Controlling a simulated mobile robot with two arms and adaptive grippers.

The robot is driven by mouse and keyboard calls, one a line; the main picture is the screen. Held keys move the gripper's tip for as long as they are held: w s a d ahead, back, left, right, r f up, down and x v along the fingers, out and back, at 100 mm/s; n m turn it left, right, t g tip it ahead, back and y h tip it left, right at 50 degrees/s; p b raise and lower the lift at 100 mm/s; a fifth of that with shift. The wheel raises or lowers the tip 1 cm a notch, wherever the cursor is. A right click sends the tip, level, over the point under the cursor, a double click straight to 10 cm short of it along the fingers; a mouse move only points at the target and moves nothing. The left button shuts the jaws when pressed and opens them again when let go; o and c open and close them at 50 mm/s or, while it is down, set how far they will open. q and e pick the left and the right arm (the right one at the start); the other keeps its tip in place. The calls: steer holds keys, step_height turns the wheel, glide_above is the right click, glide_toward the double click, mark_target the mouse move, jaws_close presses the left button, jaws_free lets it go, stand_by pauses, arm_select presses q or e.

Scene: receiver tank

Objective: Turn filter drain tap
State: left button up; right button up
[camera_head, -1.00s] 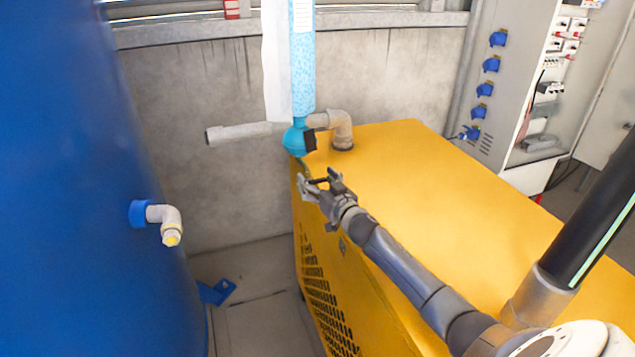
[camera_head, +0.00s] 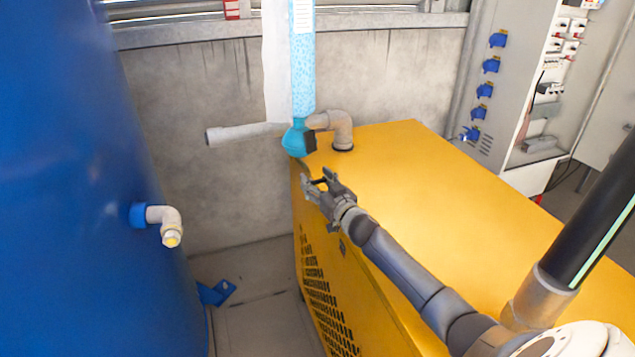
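A light-blue filter column (camera_head: 304,65) stands upright against the concrete wall, with a rounded teal base (camera_head: 297,139). A dark piece (camera_head: 311,143) sits at the right side of that base; I cannot tell whether it is the drain tap. My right gripper (camera_head: 314,182) is just below and in front of the base, over the left edge of the yellow cabinet. Its fingers are apart with nothing between them, and it is not touching the filter. My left gripper is not in view.
A yellow cabinet (camera_head: 440,190) fills the middle right. A grey elbow pipe (camera_head: 341,128) rises from its top beside the filter. A grey pipe (camera_head: 240,132) sticks out left. A blue tank (camera_head: 75,200) with a white elbow outlet (camera_head: 168,220) stands at left.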

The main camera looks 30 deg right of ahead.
steer(key=o, duration=0.4)
steer(key=shift+c, duration=0.2)
steer(key=shift+s, duration=0.1)
steer(key=s+a, duration=0.1)
steer(key=s, duration=1.1)
steer(key=shift+w, duration=0.1)
